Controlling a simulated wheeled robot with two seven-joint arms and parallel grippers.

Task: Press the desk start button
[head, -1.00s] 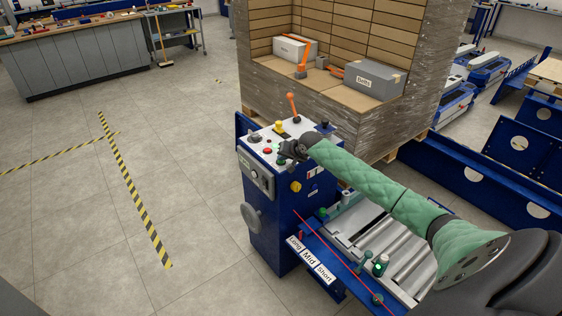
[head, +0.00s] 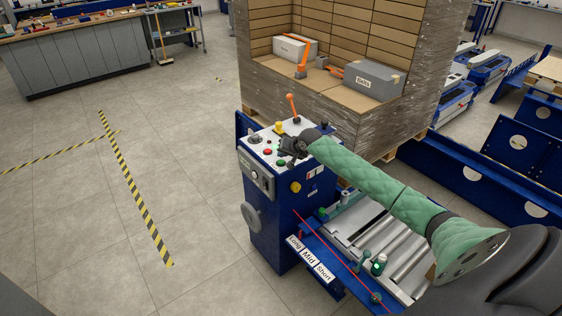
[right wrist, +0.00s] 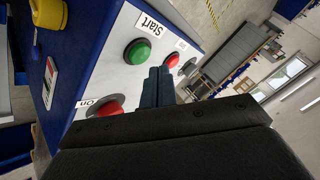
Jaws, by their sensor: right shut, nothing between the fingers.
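The blue control desk (head: 272,205) stands upright with a pale sloping top panel that carries several buttons. In the right wrist view the green button (right wrist: 138,52) sits beside the label "Start" (right wrist: 150,25). My right gripper (head: 284,153) is over the panel in the head view, its fingers shut and empty. In the right wrist view its fingertips (right wrist: 160,72) are just beside the green button, between it and a red button (right wrist: 173,60). I cannot tell whether they touch the panel. My left gripper is not in view.
An orange-handled lever (head: 293,107) and a yellow knob (head: 279,127) rise from the panel. A wrapped pallet stack (head: 300,110) stands behind the desk, a roller conveyor (head: 390,250) to its right. The floor at left is clear.

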